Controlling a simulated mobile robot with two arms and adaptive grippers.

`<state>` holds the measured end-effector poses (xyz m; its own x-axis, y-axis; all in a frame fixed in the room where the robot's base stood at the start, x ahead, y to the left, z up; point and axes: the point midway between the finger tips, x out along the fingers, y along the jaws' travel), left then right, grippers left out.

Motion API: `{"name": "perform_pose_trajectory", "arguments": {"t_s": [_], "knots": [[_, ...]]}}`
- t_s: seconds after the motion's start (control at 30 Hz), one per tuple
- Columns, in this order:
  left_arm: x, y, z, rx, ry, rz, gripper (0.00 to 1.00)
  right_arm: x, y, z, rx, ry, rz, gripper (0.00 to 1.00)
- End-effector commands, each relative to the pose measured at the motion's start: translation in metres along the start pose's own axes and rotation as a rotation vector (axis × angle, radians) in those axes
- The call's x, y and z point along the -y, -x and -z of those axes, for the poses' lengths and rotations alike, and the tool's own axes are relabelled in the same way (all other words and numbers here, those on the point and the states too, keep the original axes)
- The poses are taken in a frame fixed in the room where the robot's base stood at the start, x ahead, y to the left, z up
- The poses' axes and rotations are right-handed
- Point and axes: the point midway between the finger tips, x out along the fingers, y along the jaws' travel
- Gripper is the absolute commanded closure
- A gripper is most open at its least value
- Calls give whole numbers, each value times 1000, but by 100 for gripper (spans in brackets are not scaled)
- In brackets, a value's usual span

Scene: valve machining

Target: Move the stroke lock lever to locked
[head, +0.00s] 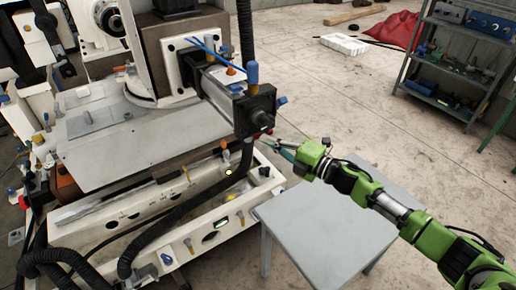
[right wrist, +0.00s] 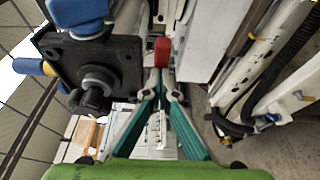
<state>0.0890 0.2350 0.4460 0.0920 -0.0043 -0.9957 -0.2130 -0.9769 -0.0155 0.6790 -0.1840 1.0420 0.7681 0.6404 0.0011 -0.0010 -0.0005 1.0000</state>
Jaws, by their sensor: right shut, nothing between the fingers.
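My right gripper (head: 275,142) reaches in from the right, just below the black square block (head: 255,110) of the machine. In the right wrist view its teal fingers (right wrist: 163,88) come together at the tips, shut and empty. A red-tipped part (right wrist: 162,52), possibly the stroke lock lever, shows just beyond the fingertips; whether they touch it I cannot tell. The black block (right wrist: 90,65) with its round shaft end is to the left, with blue handles (right wrist: 76,12) on it. I cannot read a locked or unlocked mark. My left gripper is not in view.
A grey table (head: 325,230) stands below my right arm. A black hose (head: 246,40) runs down beside the block. The white machine base (head: 150,215) with hoses is at lower left. A grey shelf (head: 455,60) stands at the back right; the floor between is mostly open.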

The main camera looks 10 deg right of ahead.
Motion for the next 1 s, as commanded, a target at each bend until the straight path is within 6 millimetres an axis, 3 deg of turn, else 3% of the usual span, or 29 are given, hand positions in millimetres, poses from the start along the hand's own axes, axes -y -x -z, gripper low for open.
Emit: {"name": "perform_pose_trajectory", "arguments": {"t_s": [0.43, 1.0], "knots": [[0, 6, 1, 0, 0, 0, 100, 0, 3, 11, 3, 1, 1, 100], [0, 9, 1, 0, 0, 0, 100, 2, 59, 11, 2, 0, 3, 100]]}}
